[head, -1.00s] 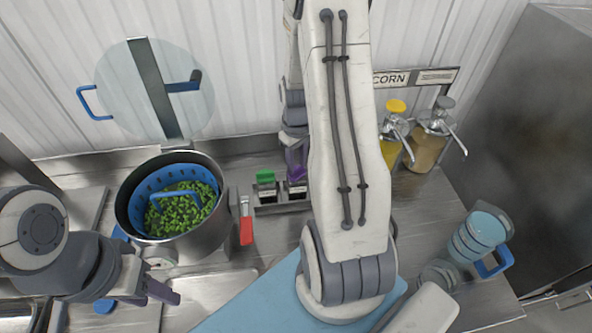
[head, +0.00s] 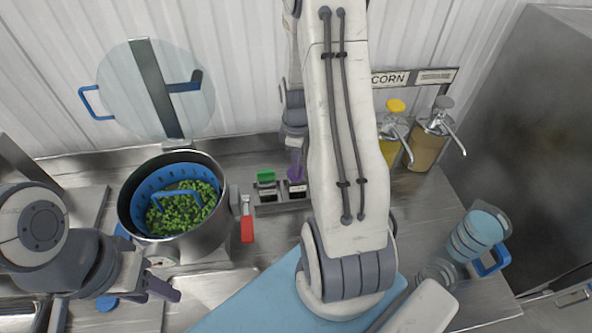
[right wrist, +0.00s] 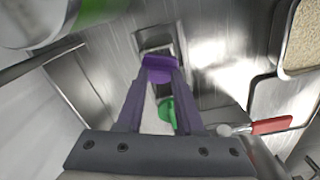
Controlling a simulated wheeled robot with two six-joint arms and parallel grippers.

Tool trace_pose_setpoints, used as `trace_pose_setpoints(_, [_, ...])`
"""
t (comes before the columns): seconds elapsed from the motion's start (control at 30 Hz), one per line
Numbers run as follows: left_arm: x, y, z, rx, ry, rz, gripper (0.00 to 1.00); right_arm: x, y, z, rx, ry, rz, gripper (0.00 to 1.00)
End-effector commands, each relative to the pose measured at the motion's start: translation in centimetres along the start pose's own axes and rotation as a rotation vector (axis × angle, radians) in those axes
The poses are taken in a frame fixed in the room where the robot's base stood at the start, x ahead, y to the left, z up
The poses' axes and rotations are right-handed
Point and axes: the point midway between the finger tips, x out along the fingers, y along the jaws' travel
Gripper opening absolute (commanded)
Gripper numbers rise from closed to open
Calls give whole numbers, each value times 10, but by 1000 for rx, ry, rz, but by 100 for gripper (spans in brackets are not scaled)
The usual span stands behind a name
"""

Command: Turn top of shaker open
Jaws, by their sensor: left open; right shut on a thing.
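A shaker with a purple top (right wrist: 158,66) stands in a dark metal holder. It also shows in the head view (head: 297,187), mostly below my fingers. My right gripper (right wrist: 157,72) comes down from above and is shut on the purple top. Its fingertips also show in the head view (head: 295,168). A second shaker with a green top (head: 266,176) stands just to the left in the same holder. I cannot tell how far the purple top is turned. My left gripper (head: 160,292) is open and empty, low at the left, in front of the pot.
A steel pot (head: 215,228) with a blue basket of green vegetables stands left of the holder. A red-handled tool (head: 247,229) lies between them. A blue board (head: 235,308) lies in front.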

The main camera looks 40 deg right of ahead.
Motion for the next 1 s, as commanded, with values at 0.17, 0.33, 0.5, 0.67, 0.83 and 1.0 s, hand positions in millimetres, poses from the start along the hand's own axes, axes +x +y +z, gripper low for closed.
trace_pose_setpoints(0.17, [3, 0, 0, 0, 0, 0, 50, 12, -6, 3, -28, -7, -17, 9])
trace_pose_setpoints(0.33, [0, 0, 0, 0, 0, 0, 50, 11, -6, 3, -247, -6, -18, 9])
trace_pose_setpoints(0.5, [-1, 0, 0, 0, 0, 0, 50, 12, -6, 3, -423, -4, -18, 8])
trace_pose_setpoints(0.67, [-1, 0, 0, 0, 0, 0, 50, 12, -6, 3, -454, -4, -17, 6])
trace_pose_setpoints(0.83, [-1, 0, 0, 0, 0, 0, 50, 12, -6, 3, -454, -4, -18, 40])
trace_pose_setpoints(1.0, [-1, 0, 0, 0, 0, 0, 50, 12, -6, 4, -454, -4, -18, 40])
